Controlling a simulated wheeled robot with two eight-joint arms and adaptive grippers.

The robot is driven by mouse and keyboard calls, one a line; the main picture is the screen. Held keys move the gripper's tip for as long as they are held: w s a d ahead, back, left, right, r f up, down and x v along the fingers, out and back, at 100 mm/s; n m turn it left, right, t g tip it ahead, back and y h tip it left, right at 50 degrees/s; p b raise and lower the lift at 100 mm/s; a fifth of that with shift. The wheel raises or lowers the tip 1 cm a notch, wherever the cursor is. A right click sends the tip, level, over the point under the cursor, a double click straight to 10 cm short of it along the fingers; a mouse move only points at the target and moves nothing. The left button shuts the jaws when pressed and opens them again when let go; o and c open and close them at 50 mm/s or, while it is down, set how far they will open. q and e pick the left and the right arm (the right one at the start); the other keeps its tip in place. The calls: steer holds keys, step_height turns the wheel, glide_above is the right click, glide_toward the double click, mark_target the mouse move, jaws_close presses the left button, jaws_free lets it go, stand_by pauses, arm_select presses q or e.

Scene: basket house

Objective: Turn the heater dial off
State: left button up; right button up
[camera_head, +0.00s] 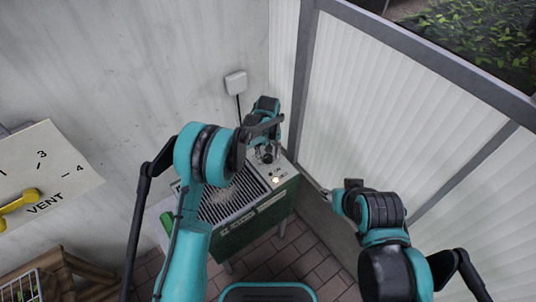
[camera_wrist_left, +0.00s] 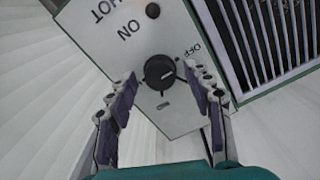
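The green heater (camera_head: 258,222) with a dark top grille stands in the corner. Its pale control panel (camera_head: 283,171) shows at its right end, partly covered by my left gripper (camera_head: 268,153). In the left wrist view, the round black dial (camera_wrist_left: 159,72) sits on the panel (camera_wrist_left: 125,55), with ON, HOT and OFF lettering upside down around it. My left gripper (camera_wrist_left: 160,78) is open, its purple-padded fingers apart on either side of the dial; contact cannot be told. My right gripper (camera_head: 327,192) is small, partly hidden by its own wrist, near the ribbed wall, away from the panel.
A ribbed white wall with grey framing (camera_head: 400,130) stands close on the right. A white wall box (camera_head: 236,83) with a cable hangs behind the heater. A VENT panel with a yellow handle (camera_head: 18,203) is at the left, above a wooden rack (camera_head: 65,270).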

mark_target(268, 156)
arm_select(q)
step_height(268, 156, up, 12)
stand_by(0.6)
